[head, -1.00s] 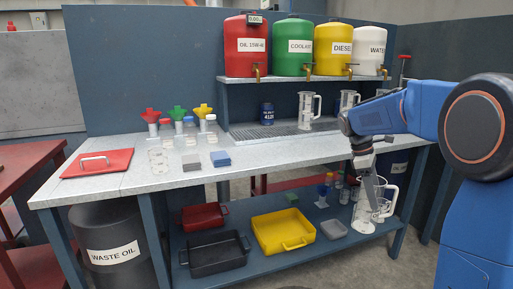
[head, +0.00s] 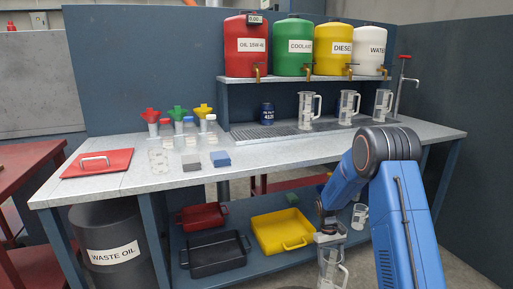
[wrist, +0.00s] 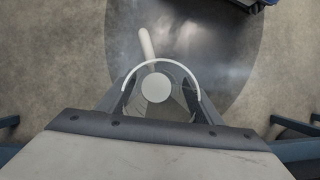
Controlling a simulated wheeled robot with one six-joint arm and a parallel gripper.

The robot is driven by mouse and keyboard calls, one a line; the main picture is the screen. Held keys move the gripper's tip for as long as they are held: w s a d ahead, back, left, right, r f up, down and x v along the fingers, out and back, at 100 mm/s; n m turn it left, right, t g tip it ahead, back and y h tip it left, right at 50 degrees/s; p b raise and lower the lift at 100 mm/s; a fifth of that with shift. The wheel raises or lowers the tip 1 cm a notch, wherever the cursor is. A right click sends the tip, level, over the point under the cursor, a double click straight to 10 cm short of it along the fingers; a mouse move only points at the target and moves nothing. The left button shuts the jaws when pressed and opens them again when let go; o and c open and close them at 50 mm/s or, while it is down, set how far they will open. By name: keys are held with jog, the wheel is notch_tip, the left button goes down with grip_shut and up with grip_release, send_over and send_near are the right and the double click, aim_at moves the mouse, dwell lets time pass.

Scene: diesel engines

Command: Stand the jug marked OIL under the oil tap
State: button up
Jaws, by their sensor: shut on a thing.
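My gripper (head: 329,238) is shut on a clear jug (head: 332,268) and holds it upright in front of the bench, below worktop height. In the wrist view the jug (wrist: 183,82) sits between the fingers, its pale handle (wrist: 147,45) pointing up the picture. No marking on this jug can be read. The oil tap (head: 257,72) is a brass tap on the red drum labelled OIL 15W-4 (head: 247,46), on the raised shelf at the back. Below it are a metal grating (head: 284,132) and a dark blue can (head: 267,114).
Three clear jugs, a left one (head: 308,107), a middle one (head: 347,107) and a right one (head: 382,105), stand on the worktop. Another jug (head: 359,216) is on the lower shelf. Coolant (head: 293,46), diesel (head: 333,48) and water (head: 370,51) drums line the shelf.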

aim_at(322, 281)
jog(key=f+m, duration=0.1)
jog(key=f, duration=0.2)
jog(key=w+a+f, duration=0.1)
jog(key=f, duration=0.3)
jog(key=a+f+m+y, duration=0.1)
jog(key=f, duration=0.3)
jog(key=shift+w+a+m, duration=0.1)
jog(key=shift+w+m, duration=0.2)
